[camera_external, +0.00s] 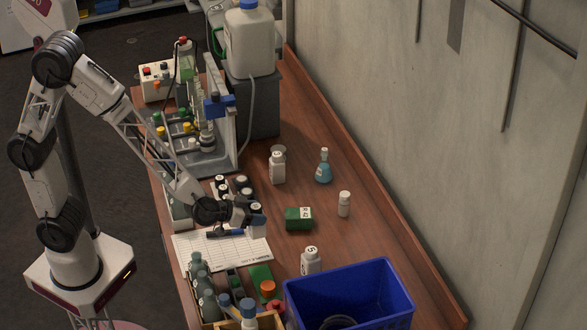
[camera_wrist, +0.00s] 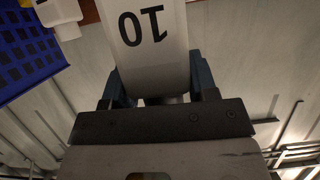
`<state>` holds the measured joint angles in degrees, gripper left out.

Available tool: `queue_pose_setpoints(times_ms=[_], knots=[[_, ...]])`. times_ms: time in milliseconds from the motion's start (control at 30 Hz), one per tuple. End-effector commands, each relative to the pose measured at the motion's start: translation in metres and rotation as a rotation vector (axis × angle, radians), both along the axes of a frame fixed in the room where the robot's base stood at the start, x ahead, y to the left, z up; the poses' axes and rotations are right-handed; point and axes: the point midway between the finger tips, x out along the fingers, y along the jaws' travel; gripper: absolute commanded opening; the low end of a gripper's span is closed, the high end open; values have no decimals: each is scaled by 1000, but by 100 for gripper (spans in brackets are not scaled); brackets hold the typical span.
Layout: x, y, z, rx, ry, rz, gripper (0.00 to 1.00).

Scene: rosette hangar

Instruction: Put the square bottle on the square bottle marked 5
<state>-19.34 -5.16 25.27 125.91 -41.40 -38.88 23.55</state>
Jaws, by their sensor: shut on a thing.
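My gripper (camera_external: 250,217) is above the middle of the bench, over the paper sheet's right end. In the wrist view my gripper (camera_wrist: 158,88) is shut on a pale bottle marked 10 (camera_wrist: 148,50), its flat face between the two fingers. The number shows upside down there. The square bottle marked 5 (camera_external: 311,261), white with a pale cap, stands upright in front of the blue crate, right of and nearer than my gripper. A white bottle (camera_wrist: 60,15), probably that one, shows beside the crate in the wrist view.
A blue crate (camera_external: 298,297) stands close to the marked bottle. A green box (camera_external: 298,218), small white bottle (camera_external: 344,204), blue flask (camera_external: 323,168) and another white bottle (camera_external: 277,170) stand behind. Several bottles crowd the front left.

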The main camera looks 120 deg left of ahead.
Motion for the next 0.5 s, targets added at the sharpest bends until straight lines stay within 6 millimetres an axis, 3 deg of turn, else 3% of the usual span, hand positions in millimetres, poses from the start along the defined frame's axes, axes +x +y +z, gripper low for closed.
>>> queue_pose_setpoints(times_ms=[500], knots=[[33, -28, 60, 0, -3, 200, 24]])
